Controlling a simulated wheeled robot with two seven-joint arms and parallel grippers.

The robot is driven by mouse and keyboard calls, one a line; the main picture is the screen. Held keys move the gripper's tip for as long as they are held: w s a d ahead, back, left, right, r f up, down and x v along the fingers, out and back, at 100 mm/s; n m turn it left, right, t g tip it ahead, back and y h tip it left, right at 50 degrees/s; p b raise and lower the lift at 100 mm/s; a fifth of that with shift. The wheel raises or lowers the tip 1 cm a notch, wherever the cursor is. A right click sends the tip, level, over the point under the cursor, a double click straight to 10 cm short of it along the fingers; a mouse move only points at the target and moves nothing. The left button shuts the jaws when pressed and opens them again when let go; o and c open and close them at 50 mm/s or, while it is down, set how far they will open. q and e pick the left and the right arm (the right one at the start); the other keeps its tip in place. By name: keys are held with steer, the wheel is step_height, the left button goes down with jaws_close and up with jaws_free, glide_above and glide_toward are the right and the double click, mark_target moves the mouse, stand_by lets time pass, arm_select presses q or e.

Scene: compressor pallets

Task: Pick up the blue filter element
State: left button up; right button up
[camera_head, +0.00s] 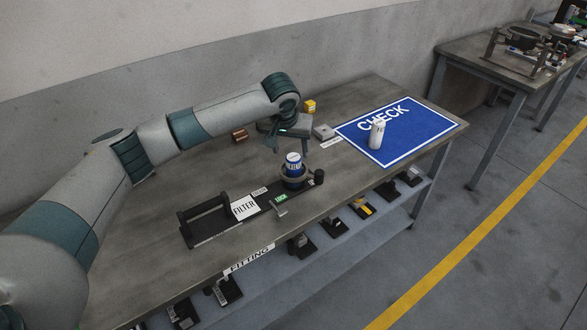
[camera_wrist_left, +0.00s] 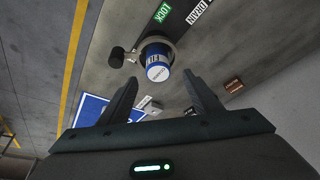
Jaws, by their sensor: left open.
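The blue filter element (camera_head: 293,163) has a blue body with a white band and a pale top. It stands upright in a dark round cup (camera_head: 294,182) on the bench. It also shows in the left wrist view (camera_wrist_left: 158,66), ahead of the jaws and between their lines. My left gripper (camera_head: 290,143) is just above and behind the filter, with its fingers apart and nothing between them. In the left wrist view the open fingers (camera_wrist_left: 160,92) point toward the filter, apart from it. My right gripper is not in view.
A white bottle-like element (camera_head: 376,134) stands on the blue CHECK mat (camera_head: 420,133) to the right. A black FILTER holder (camera_head: 207,220) with a handle is left of the cup. A black knob (camera_head: 319,177) sits beside the cup. Small blocks lie behind.

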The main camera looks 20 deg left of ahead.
mark_target(294, 157)
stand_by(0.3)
arm_select(q)
steer(key=shift+w+f+p, duration=0.25)
steer(key=shift+f+p, duration=0.15)
steer(key=p+x, duration=0.1)
steer(key=x, duration=0.2)
steer(key=shift+d, duration=0.15)
steer(key=shift+w+f, duration=0.3)
steer(key=shift+f, duration=0.3)
steer(key=c, duration=1.5)
steer(key=shift+o, duration=0.2)
steer(key=shift+r, duration=0.1)
